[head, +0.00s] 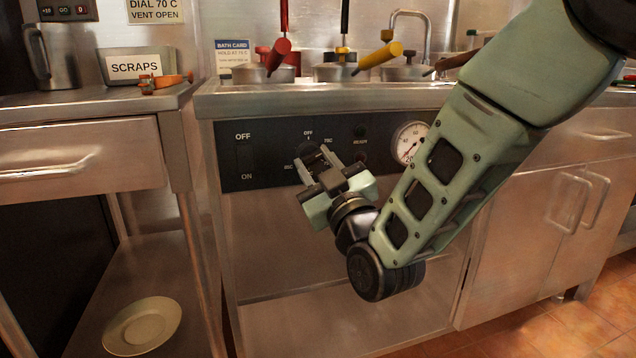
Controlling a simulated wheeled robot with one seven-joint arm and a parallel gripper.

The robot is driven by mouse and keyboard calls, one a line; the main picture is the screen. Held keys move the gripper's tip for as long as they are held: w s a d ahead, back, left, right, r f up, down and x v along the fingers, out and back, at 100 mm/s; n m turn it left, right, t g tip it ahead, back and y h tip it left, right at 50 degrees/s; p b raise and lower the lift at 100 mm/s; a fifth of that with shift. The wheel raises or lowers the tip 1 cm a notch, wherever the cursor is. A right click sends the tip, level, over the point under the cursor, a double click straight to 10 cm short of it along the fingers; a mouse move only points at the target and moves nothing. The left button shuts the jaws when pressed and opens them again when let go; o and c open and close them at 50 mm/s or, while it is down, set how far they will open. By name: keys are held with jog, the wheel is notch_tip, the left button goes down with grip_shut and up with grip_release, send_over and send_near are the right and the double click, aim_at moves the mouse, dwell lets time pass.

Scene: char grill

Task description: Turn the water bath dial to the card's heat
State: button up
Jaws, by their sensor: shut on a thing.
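The black control panel (270,150) of the water bath has a dark dial (309,151), largely hidden by my gripper (319,168). My gripper is at the dial with its jaws shut on it. The markings around the dial include OFF at the top and small temperature labels at upper right and lower left; the dial's pointer direction cannot be told. The bath card (233,54) stands behind the bath at the left, with a blue header and a hold temperature too small to read surely. A round gauge (409,142) is right of the dial.
An OFF/ON switch (244,157) is left of the dial. Pots with red, black and yellow handles (380,56) stand above the panel. A sign reading DIAL 70 C, VENT OPEN (154,10) hangs at upper left. A scraps bin (137,68) and a plate (142,325) are at left.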

jog(key=m+h+b, duration=0.1)
jog(key=m, duration=0.1)
jog(key=m+t+h+b, duration=0.1)
jog(key=m+b, duration=0.1)
jog(key=m, duration=0.1)
jog(key=m+h+b, duration=0.1)
jog(key=m+h, duration=0.1)
jog(key=m, duration=0.1)
jog(key=shift+a+f+t, duration=0.25)
jog(key=shift+t, duration=0.05)
jog(key=m+h+b, duration=0.1)
jog(key=m, duration=0.2)
jog(key=m+h+b, duration=0.1)
jog(key=m+h, duration=0.1)
jog(key=m, duration=0.2)
jog(key=shift+s+a+r, duration=0.1)
jog(key=shift+a+r, duration=0.1)
jog(key=shift+m+h+b, duration=0.3)
jog(key=shift+h, duration=0.1)
jog(key=o, duration=1)
jog(key=shift+s, duration=0.1)
jog(key=p+v, duration=0.3)
jog(key=v, duration=1.4)
jog(key=shift+s, duration=0.1)
